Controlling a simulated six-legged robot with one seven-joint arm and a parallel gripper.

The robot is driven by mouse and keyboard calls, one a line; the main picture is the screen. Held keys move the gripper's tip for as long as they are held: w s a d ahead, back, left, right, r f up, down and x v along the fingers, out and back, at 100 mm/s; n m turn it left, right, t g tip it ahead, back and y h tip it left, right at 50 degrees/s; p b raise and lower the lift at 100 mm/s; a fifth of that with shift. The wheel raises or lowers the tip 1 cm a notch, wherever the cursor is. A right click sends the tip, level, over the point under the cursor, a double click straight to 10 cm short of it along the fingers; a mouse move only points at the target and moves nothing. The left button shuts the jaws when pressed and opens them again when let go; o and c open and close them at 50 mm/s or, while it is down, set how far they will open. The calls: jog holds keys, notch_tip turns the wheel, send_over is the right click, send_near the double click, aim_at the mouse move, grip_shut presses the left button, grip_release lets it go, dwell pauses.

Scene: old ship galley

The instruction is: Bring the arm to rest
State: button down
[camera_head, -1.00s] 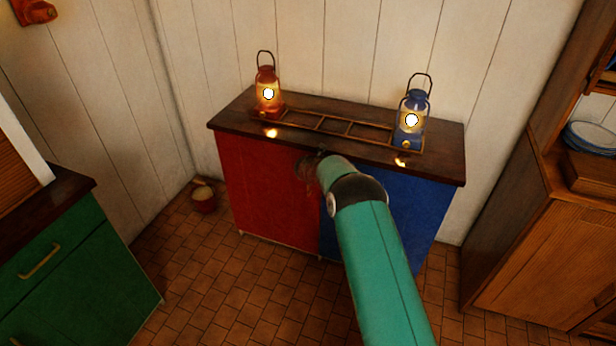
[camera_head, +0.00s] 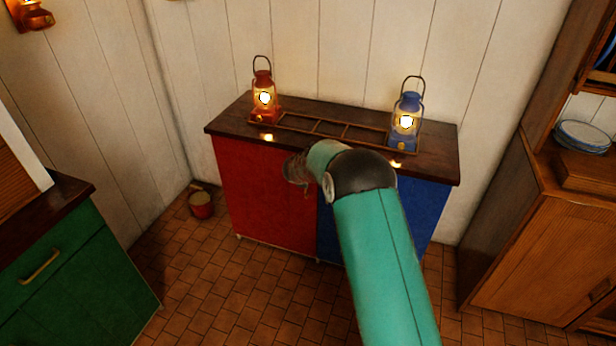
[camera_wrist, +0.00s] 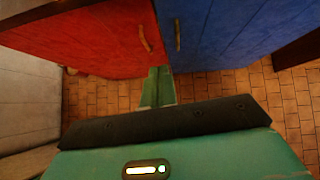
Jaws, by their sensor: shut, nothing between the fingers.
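My arm reaches forward from the bottom of the head view, with a teal link and a dark elbow joint. My gripper (camera_head: 297,169) is at its far end, small and partly turned away, in front of the red cabinet door (camera_head: 262,198). It is shut and holds nothing.
A red lantern (camera_head: 264,98) and a blue lantern (camera_head: 407,122), both lit, stand on the dark cabinet top (camera_head: 232,116) by a wooden rack (camera_head: 335,129). A bucket (camera_head: 201,205) stands on the floor. A green cabinet (camera_head: 75,275) is left, a wooden cupboard (camera_head: 545,250) right. Tiled floor lies between.

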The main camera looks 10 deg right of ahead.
jog(key=s+a+r+n+t+y, duration=0.1)
jog(key=s+r+n+t+y, duration=0.1)
jog(key=r+n, duration=0.5)
jog(key=s+a+r+n+t+y, duration=0.1)
jog(key=s+r+n, duration=0.15)
jog(key=r, duration=0.95)
jog(key=s+a+r+n+y, duration=0.2)
jog(key=s+r+n+y, duration=0.1)
jog(key=s+r+n, duration=0.75)
jog(key=s+d+r+n+g, duration=0.1)
jog(key=s+d+n+g, duration=0.1)
jog(key=s+n, duration=0.55)
jog(key=s+d+r+n+g, duration=0.15)
jog(key=s+n, duration=0.25)
jog(key=s, duration=0.6)
jog(key=s+d+f+n+g+h, duration=0.1)
jog(key=s+d+f+n, duration=0.1)
jog(key=s, duration=0.7)
jog(key=s+d+f+n+g+h, duration=0.1)
jog(key=s+d+n, duration=0.4)
jog(key=s, duration=0.5)
notch_tip(320, 180, down, 2)
jog(key=shift+d+f+n+h, duration=0.1)
jog(key=shift+d+n+h, duration=0.1)
jog(key=shift+n+h, duration=0.4)
jog(key=shift+g, duration=0.25)
